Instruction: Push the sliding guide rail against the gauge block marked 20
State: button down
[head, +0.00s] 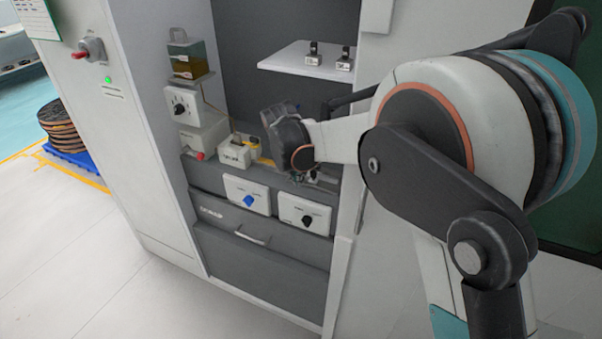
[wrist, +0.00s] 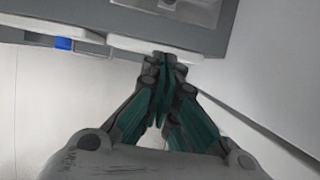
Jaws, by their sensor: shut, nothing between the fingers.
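My gripper (wrist: 165,62) is shut and empty in the wrist view, its teal fingers together beside the edge of a white control box. In the head view my wrist hides most of the work ledge, and the fingers are too small and covered to make out well. I cannot pick out the sliding guide rail or the gauge block marked 20 in either view. A metal recess (wrist: 190,8) in a grey surface shows at the top edge of the wrist view; what it belongs to is unclear.
A white box with a blue knob (head: 248,200) and one with a black knob (head: 302,221) are on the station front. A small white device (head: 235,156) stands left of my wrist. Two small clamp-like pieces (head: 314,54) (head: 344,60) sit on a white shelf (head: 290,62) above.

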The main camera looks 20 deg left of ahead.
jog(key=w+f+b, duration=0.1)
jog(key=w+f, duration=0.1)
jog(key=w+f+b, duration=0.1)
jog(key=w+f, duration=0.1)
jog(key=f, duration=0.1)
jog(key=w+f+b, duration=0.1)
jog(key=w+f, duration=0.1)
jog(key=shift+w+d+f, duration=0.1)
jog(key=shift+d+f, duration=0.1)
jog(key=shift+f, duration=0.1)
jog(key=shift+w+r, duration=0.1)
jog(key=shift+w, duration=0.45)
jog(key=shift+w, duration=0.1)
jog(key=shift+w, duration=0.4)
